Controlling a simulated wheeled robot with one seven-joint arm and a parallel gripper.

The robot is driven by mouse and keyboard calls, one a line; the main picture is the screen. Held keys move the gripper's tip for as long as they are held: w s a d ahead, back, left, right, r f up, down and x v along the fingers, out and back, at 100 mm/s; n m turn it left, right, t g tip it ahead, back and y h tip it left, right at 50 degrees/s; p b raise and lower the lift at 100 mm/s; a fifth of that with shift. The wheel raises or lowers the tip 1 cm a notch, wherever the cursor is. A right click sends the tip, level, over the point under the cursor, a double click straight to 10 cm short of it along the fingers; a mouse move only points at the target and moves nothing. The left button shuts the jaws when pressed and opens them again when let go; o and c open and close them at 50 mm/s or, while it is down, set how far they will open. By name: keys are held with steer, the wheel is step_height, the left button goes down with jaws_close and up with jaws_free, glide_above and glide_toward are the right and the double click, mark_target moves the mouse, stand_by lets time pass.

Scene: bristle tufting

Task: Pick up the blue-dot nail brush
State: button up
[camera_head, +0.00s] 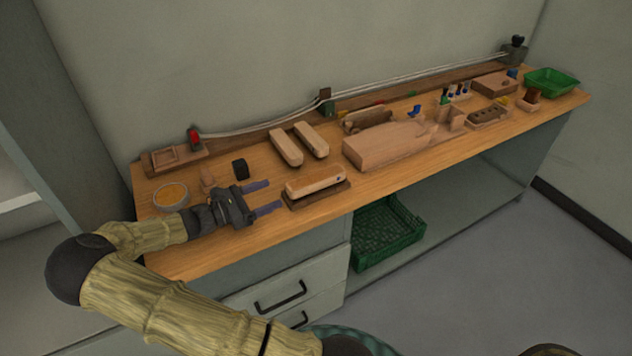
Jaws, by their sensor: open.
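A light wooden brush block (313,181) lies on a dark brown base (320,194) near the front edge of the bench. A small dark dot shows at its right end, too small to tell its colour, so I cannot be sure it is the blue-dot nail brush. My gripper (268,196) is open and empty just left of the block. Its two fingers point right toward the block's left end, apart from it. Two similar wooden blocks, one left (286,147) and one right (312,139), lie behind it, with no blue dot visible.
A large wooden block (390,147) stands to the right on the wooden bench (262,232). A round tin (171,195) and a small black cylinder (240,169) are near my gripper. A green tray (553,82) is at the far right; a green crate (388,236) is below.

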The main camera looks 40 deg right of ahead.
mark_target(303, 181)
steer(key=x, duration=0.6)
steer(key=shift+s, duration=0.2)
steer(key=shift+d, duration=0.1)
steer(key=x, duration=0.5)
steer(key=shift+f, duration=0.2)
steer(key=c, duration=1.2)
